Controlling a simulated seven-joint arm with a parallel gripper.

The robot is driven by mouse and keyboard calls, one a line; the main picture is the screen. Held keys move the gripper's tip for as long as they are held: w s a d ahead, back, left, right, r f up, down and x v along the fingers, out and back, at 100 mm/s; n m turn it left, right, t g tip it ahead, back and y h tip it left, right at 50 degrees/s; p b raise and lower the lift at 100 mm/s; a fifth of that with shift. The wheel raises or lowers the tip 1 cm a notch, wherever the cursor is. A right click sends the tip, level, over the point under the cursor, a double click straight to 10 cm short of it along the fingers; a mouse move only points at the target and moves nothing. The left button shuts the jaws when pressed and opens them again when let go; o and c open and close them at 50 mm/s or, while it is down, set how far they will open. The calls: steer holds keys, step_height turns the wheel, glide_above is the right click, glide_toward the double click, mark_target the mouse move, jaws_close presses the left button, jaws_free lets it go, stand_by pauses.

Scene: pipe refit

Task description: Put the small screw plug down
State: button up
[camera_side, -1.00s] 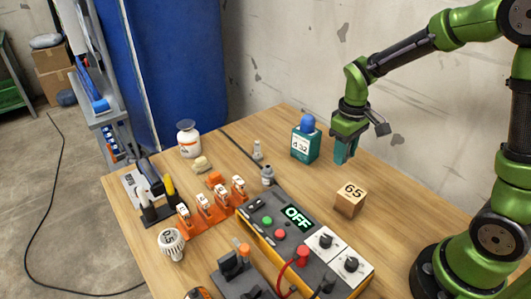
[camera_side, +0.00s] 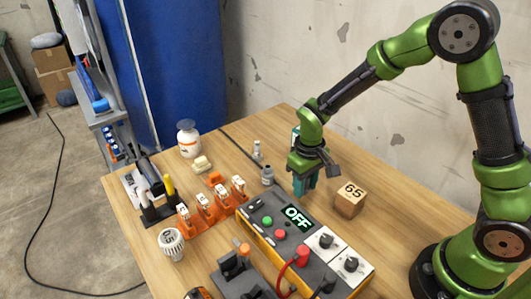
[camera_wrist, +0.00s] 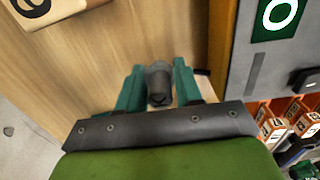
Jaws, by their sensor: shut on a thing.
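The small screw plug (camera_wrist: 158,84) is a dark grey, short cylinder between the two teal fingers of my gripper (camera_wrist: 158,72) in the wrist view. The fingers are shut on it. In the side view my gripper (camera_side: 304,188) points down, low over the table between the control panel and the wooden block. The fingers hide the plug there, and I cannot tell whether it touches the wood. In the wrist view bare tabletop (camera_wrist: 110,55) lies around the plug.
The control panel (camera_side: 268,222) with an OFF display is close left of my gripper. The wooden block (camera_side: 350,199) marked 65 is at right. Grey fittings (camera_side: 267,176) stand left of the fingers. Table at back right is clear.

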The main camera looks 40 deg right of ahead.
steer(key=shift+f, duration=0.85)
steer(key=shift+f, duration=0.15)
steer(key=o, duration=1)
